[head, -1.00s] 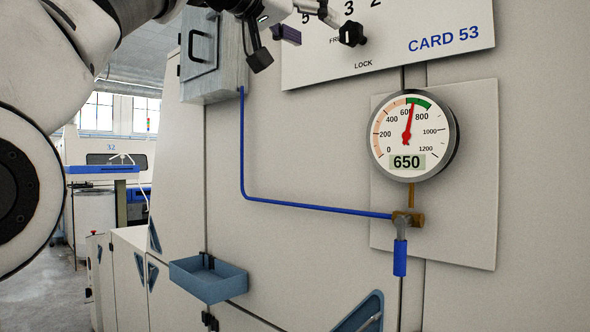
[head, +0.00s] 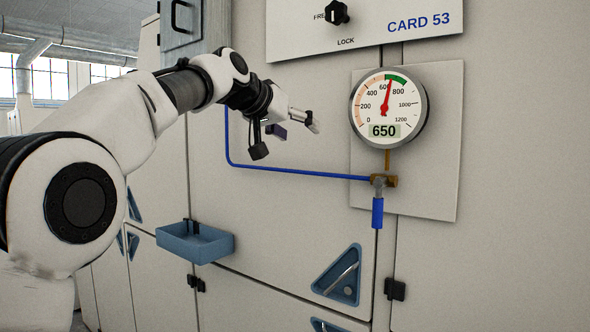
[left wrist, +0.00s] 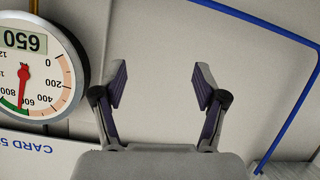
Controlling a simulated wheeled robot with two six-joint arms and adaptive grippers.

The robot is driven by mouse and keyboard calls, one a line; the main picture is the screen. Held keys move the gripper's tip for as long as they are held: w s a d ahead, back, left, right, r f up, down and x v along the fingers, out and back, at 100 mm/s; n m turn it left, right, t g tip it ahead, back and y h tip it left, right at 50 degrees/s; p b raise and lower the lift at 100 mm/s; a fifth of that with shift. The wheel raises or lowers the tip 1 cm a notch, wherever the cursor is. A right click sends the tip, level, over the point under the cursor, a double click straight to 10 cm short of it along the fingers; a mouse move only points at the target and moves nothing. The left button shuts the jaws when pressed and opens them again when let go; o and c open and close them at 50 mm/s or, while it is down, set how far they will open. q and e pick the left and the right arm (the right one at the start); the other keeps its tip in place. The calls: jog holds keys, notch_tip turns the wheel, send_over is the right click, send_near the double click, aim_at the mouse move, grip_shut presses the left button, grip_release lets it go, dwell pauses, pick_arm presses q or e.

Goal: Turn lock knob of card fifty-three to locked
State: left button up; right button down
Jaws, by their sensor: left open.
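The black lock knob (head: 337,12) sits on the white CARD 53 panel (head: 300,30) at the top of the head view. A partly cut-off "FRE" label is at its left and "LOCK" is below it; I cannot tell for certain where it points. My left gripper (head: 297,128) is open and empty, below the panel and lower left of the knob, apart from it. In the left wrist view my left gripper (left wrist: 161,85) has its fingers spread before bare machine wall. The panel's lettered edge (left wrist: 25,143) shows there upside down; the knob does not. My right gripper is out of view.
A round gauge (head: 388,107) reading 650 stands right of my left gripper, above a blue-handled valve (head: 377,210). A thin blue pipe (head: 290,171) runs below the gripper. A blue tray (head: 194,243) juts from the wall lower left. The wall at right is clear.

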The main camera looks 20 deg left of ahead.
pick_arm(q)
jog(key=w+f+g, duration=0.1)
jog(key=w+f, duration=0.2)
jog(key=f, duration=0.5)
jog(key=shift+a+f+n+g+y, duration=0.25)
jog(key=shift+f+n+g+y, duration=0.05)
jog(key=shift+f, duration=0.1)
